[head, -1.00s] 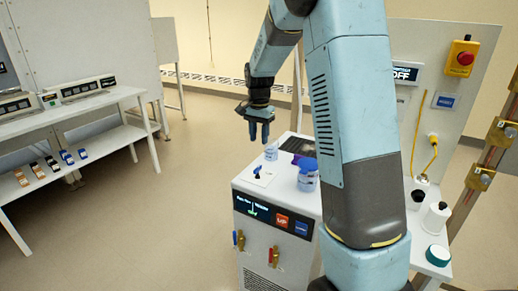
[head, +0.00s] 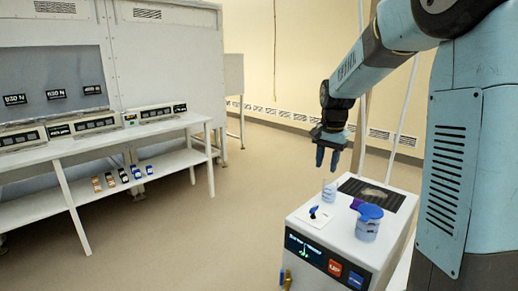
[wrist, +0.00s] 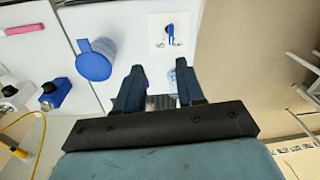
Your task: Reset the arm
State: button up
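My arm (head: 455,160) rises at the right of the head view and bends over toward the left. My gripper (head: 327,160) hangs pointing down above the white cabinet with the small display. In the wrist view my gripper (wrist: 157,82) has its two blue-grey fingers spread apart with nothing held between them. A clear cup (head: 329,190) stands on the cabinet below the fingers, apart from them. A jar with a blue lid (head: 369,222) stands to its right; its lid also shows in the wrist view (wrist: 94,62).
The cabinet (head: 330,243) has a blue toggle on a white plate (head: 314,215) and a dark grille (head: 372,194). A bench (head: 110,140) with several display units stands at the left, with small coloured items on its lower shelf. Open floor (head: 190,240) lies between bench and cabinet.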

jog(key=s+r+n+t, duration=0.2)
jog(key=s+r+n, duration=0.1)
jog(key=s, duration=1.1)
jog(key=s+r+n+t, duration=0.2)
jog(key=s+r+n, duration=0.1)
jog(key=s, duration=1.1)
jog(key=shift+s+r+n+t, duration=0.2)
jog(key=shift+r+n+t, duration=0.1)
jog(key=shift+n, duration=0.4)
jog(key=shift+o, duration=0.4)
jog(key=shift+s+a+f, duration=0.1)
jog(key=shift+s, duration=0.1)
jog(key=shift+o, duration=0.8)
jog(key=o, duration=0.5)
jog(key=shift+n+g, duration=0.6)
jog(key=shift+n, duration=0.3)
jog(key=w, duration=0.4)
jog(key=w+r, duration=0.1)
jog(key=w, duration=0.1)
jog(key=n+g, duration=0.4)
jog(key=n, duration=0.3)
send_over(314, 207)
notch_tip(314, 207, down, 13)
notch_tip(314, 207, down, 14)
jog(key=shift+r, duration=0.25)
